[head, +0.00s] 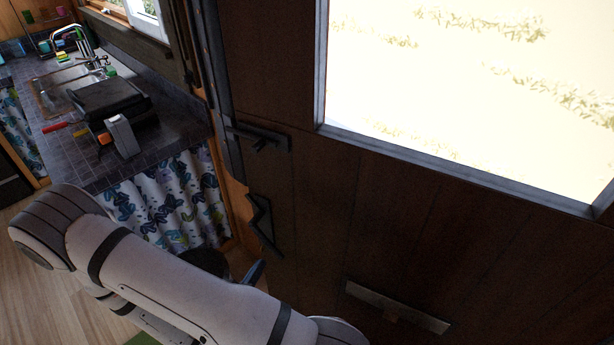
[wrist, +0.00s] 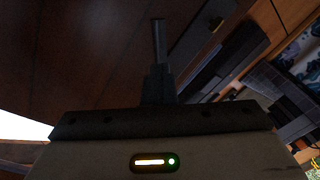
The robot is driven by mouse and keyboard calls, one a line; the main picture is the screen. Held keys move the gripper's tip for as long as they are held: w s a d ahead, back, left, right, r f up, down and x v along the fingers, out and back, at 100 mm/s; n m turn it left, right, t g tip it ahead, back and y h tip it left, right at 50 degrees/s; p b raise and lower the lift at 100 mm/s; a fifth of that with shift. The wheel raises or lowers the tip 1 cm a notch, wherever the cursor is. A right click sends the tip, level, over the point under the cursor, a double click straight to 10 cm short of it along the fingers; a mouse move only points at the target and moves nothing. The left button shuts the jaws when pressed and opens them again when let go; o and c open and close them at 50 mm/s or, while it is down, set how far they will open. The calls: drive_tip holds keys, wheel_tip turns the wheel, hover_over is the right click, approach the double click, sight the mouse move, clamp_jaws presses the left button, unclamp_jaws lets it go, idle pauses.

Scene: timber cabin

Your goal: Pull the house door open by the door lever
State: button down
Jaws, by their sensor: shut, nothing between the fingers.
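The house door (head: 340,210) is dark brown planked wood with a large bright window; I cannot tell if it is fully closed. Near its left edge is a dark metal fitting with a short horizontal bar (head: 260,139), which looks like the door lever. Below it is an angled dark fitting (head: 262,222).
A low metal plate (head: 397,306) is on the door. At left, a tiled kitchen counter (head: 180,130) with a sink (head: 65,85) and a dark appliance (head: 112,105) stands close to the door edge. A patterned curtain (head: 175,205) hangs below. Wood floor (head: 50,300) shows at lower left.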

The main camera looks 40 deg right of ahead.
idle(0.3)
drive_tip(key=shift+n+t+y, duration=0.3)
drive_tip(key=shift+n+t, duration=0.1)
drive_tip(key=shift+t, duration=0.2)
drive_tip(key=shift+p+v, duration=0.55)
drive_tip(key=shift+v, duration=1.65)
drive_tip(key=shift+s, duration=0.2)
